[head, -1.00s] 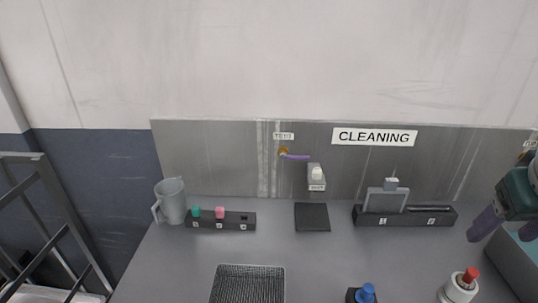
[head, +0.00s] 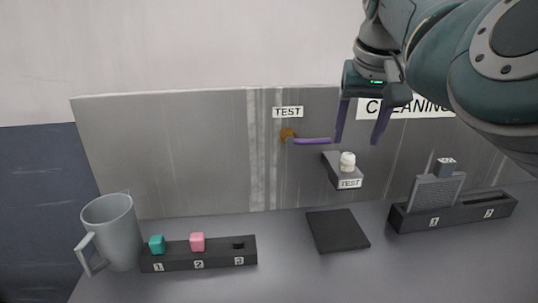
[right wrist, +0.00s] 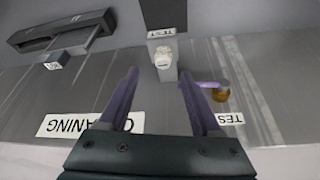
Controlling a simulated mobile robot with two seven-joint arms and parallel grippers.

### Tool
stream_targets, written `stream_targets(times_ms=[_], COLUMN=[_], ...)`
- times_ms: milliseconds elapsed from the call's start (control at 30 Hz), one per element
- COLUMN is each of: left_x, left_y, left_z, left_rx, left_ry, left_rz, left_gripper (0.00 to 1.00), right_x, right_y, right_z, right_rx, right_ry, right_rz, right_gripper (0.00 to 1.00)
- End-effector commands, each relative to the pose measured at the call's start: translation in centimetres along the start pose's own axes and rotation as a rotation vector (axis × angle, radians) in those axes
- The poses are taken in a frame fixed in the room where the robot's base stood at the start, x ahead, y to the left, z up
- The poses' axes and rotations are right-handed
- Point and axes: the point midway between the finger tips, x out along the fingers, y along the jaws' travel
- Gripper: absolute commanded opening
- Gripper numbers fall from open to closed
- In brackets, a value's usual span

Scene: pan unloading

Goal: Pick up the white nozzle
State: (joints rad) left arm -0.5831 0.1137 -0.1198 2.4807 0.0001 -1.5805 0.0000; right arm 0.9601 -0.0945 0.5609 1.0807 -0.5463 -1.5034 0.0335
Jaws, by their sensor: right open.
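The white nozzle (head: 347,162) stands upright on the grey holder labelled TEST (head: 338,172), which is fixed to the metal back panel. It also shows in the right wrist view (right wrist: 164,57), beyond the fingertips and between their lines. My right gripper (head: 359,140) is open and empty, its purple fingers pointing down above the holder in the head view. In the right wrist view the gripper (right wrist: 159,74) has both fingers apart, with neither visibly touching the nozzle. My left gripper is out of view.
A purple spout with an orange base (head: 314,141) sticks out from the panel close left of the holder. A black pad (head: 338,231) lies below. A numbered block with cubes (head: 215,262) and a grey jug (head: 110,232) stand left; a slotted black rack (head: 470,212) stands right.

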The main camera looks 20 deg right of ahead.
Motion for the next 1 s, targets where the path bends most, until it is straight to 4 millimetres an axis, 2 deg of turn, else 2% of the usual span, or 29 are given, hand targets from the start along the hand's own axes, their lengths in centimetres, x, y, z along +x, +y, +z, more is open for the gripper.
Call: stream_targets(times_ms=[200, 433, 800, 1000], left_x=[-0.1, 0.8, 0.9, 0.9], left_y=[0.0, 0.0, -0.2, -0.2], left_z=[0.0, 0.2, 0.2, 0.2], left_rx=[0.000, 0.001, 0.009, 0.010], left_ry=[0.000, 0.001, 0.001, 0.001], left_rz=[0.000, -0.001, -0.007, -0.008], left_gripper=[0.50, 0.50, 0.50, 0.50], right_x=[1.9, 4.8, 5.5, 5.5], right_y=[-0.2, -0.3, -0.3, -0.3], right_z=[0.1, 0.1, 0.1, 0.1], right_rx=[-0.003, -0.001, 0.001, 0.000], right_ry=[-0.003, 0.000, 0.002, 0.001], right_rz=[-0.001, 0.002, 0.000, 0.000], right_gripper=[0.65, 0.65, 0.65, 0.44])
